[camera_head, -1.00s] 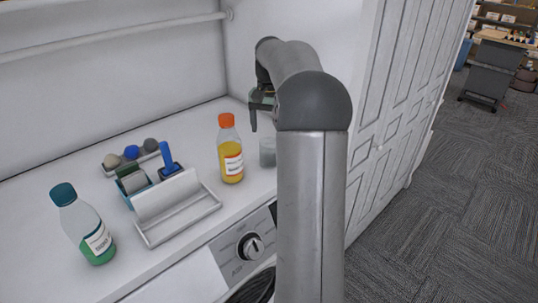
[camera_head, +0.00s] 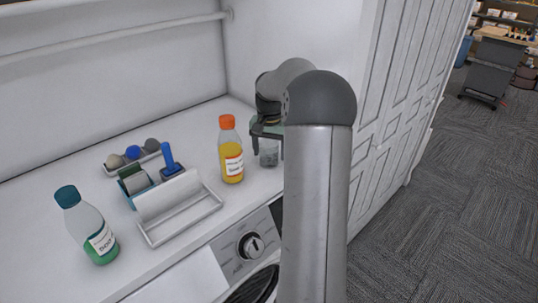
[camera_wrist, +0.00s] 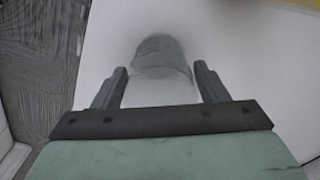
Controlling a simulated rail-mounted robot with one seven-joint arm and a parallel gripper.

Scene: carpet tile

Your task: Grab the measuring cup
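The measuring cup (camera_head: 268,155) is a small clear, greyish cup standing on the white counter, right of the orange-capped bottle. My gripper (camera_head: 268,145) is lowered at the cup, with a finger on each side of it in the head view; my arm hides part of the area. In the wrist view the cup (camera_wrist: 162,62) lies between and just beyond the two dark fingertips of my gripper (camera_wrist: 160,75). The fingers are apart, with a visible gap on both sides of the cup.
The bottle of yellow liquid (camera_head: 231,152) stands close left of the cup. A white tray (camera_head: 180,225), a blue-handled brush (camera_head: 170,160), a small rack of balls (camera_head: 133,154) and a teal-capped bottle (camera_head: 88,228) are further left. A white cabinet wall (camera_head: 300,40) rises behind.

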